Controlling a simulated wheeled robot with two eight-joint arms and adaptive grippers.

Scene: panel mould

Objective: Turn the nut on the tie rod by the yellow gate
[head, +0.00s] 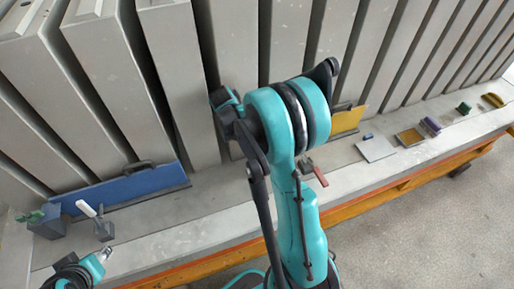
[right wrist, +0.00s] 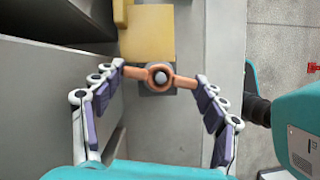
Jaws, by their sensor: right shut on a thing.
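The nut (right wrist: 160,76) is copper-coloured, with a central ring and two wings, and sits around the grey end of the tie rod (right wrist: 160,77) in the right wrist view. My right gripper (right wrist: 162,78) is shut on it, with one finger against each wing tip. The yellow gate (right wrist: 147,32) lies just beyond the nut, and it also shows in the head view (head: 347,121), partly behind my right arm.
Tall grey panels stand along the back. A blue gate (head: 125,187) and a white-handled clamp (head: 92,213) are at left. Plates and small blocks lie along the right ledge (head: 445,122).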

